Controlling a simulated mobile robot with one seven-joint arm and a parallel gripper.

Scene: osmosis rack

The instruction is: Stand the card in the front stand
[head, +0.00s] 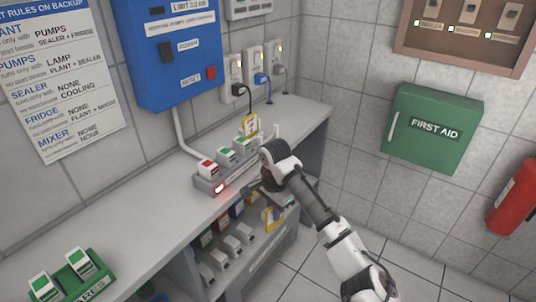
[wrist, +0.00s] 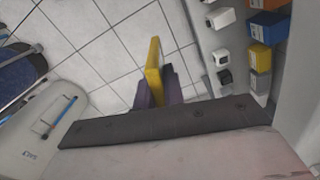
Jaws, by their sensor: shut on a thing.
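My gripper (wrist: 156,94) is shut on a yellow card (wrist: 153,62), seen nearly edge-on between its dark fingers in the wrist view. In the head view the held card (head: 272,217) hangs below my wrist, in front of the open shelf under the counter, apart from the counter top. Another yellow-framed card (head: 250,126) with a white face stands upright on the counter, behind the far end of the module rack. The front stand is not clearly visible; my arm covers part of the counter edge.
A rack (head: 209,184) with red and green modules and a lit red lamp sits on the counter (head: 150,205). Shelves below hold several coloured and white blocks (head: 207,272). A green SPARES tray (head: 88,284) is at near left. The tiled floor beneath my gripper is clear.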

